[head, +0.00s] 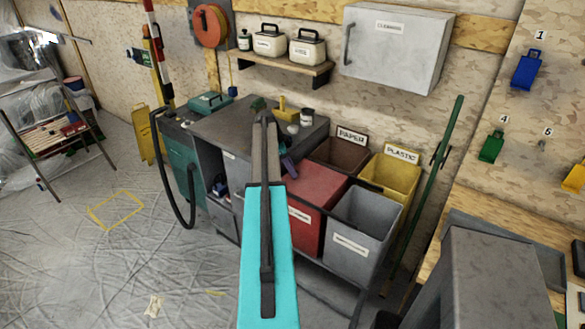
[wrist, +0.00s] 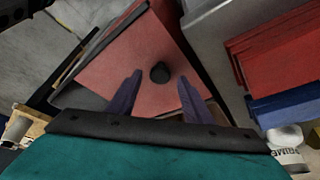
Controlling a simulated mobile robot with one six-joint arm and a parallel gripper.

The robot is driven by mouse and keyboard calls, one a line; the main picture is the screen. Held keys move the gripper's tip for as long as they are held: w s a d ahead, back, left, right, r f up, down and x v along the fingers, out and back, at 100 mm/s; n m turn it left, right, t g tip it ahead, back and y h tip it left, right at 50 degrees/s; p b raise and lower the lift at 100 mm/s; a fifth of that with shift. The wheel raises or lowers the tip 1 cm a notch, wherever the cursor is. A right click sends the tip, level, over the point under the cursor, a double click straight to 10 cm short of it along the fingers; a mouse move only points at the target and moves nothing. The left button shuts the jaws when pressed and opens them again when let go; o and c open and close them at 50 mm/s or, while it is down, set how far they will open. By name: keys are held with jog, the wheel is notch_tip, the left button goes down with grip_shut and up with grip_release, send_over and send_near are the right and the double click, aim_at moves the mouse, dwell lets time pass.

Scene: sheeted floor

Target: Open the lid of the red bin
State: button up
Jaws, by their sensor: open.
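The red bin (head: 306,226) stands in the bin row, with a pale label on its front. Its flat red lid (head: 314,184) lies shut on top and fills the middle of the wrist view (wrist: 125,60). A round black knob (wrist: 160,72) sticks up from the lid. My gripper (wrist: 161,88) is open and empty, with its purple fingers on either side of the knob in the picture. I cannot tell how high the fingertips are above the lid. In the head view, one purple finger (head: 289,168) shows at the lid's back left, and my arm hides part of the area.
Open brown paper (head: 338,153), yellow plastic (head: 388,178) and grey (head: 362,222) bins surround the red bin. A grey worktop (head: 220,128) with small items adjoins on the left. A green-handled broom (head: 440,150) leans at the right. Floor at the left is mostly clear.

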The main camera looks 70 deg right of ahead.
jog(key=shift+x, duration=0.8)
grip_shut()
jog(key=shift+s, duration=0.1)
jog(key=shift+a, duration=0.15)
